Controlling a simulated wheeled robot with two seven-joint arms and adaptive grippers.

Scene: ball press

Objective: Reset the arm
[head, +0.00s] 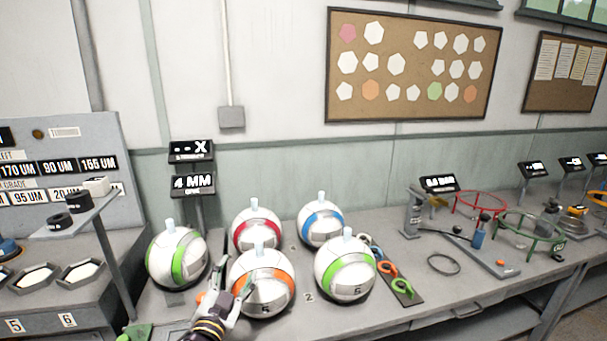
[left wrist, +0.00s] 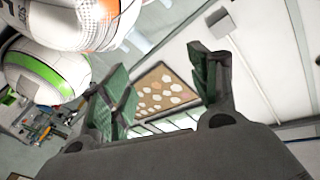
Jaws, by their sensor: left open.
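My left gripper (head: 233,272) reaches up from the lower edge of the head view, just left of the orange-striped ball (head: 262,282). I cannot tell whether it touches that ball. In the left wrist view its two fingers (left wrist: 158,68) stand apart with nothing between them. The orange-striped ball (left wrist: 85,18) and a green-striped ball (left wrist: 45,70) show beyond the fingers at upper left. My right gripper is in neither view.
Other balls stand close by: green at left (head: 177,258), red (head: 257,230), blue (head: 320,224) and green at right (head: 345,270). A sign post (head: 193,185) rises behind them. Rings and tools lie to the right on the bench (head: 385,320). A slanted panel (head: 60,150) stands at left.

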